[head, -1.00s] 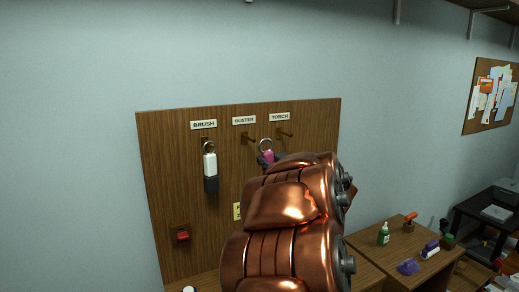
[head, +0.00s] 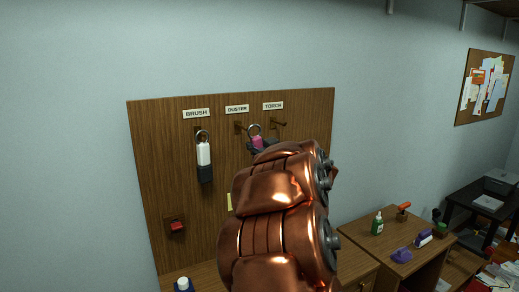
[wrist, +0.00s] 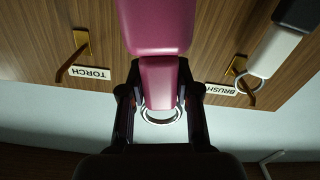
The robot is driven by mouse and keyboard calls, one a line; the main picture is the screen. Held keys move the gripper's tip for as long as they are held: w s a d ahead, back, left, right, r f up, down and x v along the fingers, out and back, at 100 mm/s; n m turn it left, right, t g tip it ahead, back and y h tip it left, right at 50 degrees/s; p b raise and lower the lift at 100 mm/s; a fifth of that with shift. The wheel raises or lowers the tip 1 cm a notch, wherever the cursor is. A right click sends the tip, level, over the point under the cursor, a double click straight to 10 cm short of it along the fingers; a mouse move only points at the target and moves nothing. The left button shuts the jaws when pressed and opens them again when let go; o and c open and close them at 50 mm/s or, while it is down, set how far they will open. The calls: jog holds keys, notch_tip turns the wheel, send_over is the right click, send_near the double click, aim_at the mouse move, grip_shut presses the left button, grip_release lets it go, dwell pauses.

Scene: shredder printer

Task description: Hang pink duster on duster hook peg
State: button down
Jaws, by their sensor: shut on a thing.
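The pink duster (head: 258,142) has a metal ring at its top and is held upright in front of the board; most of it is hidden by my arm in the head view. In the wrist view, which is upside down, the pink duster (wrist: 158,30) sits between both fingers, its ring (wrist: 160,118) past the fingertips. My gripper (wrist: 160,95) is shut on its ring end. The duster hook peg (head: 239,127), under the DUSTER label (head: 237,109), is just left of the ring. I cannot tell whether they touch. The peg is hidden in the wrist view.
A white and black brush (head: 204,160) hangs by its ring on the left peg. The TORCH peg (head: 277,123) at right is empty. A red switch (head: 176,226) is low on the wooden board (head: 160,140). Desks with a green bottle (head: 377,223) stand right.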

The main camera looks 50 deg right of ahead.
jog(key=shift+f+b+x, duration=0.15)
jog(key=shift+f+x, duration=0.05)
jog(key=shift+x, duration=0.95)
jog(key=shift+f+b+x, duration=0.1)
jog(key=shift+f+x, duration=0.15)
jog(key=shift+x, duration=0.85)
jog(key=shift+f+b+x, duration=0.15)
jog(key=shift+f+x, duration=0.05)
jog(key=shift+x, duration=0.95)
jog(key=c, duration=0.7)
grip_release()
jog(key=shift+c, duration=0.2)
jog(key=v, duration=1.2)
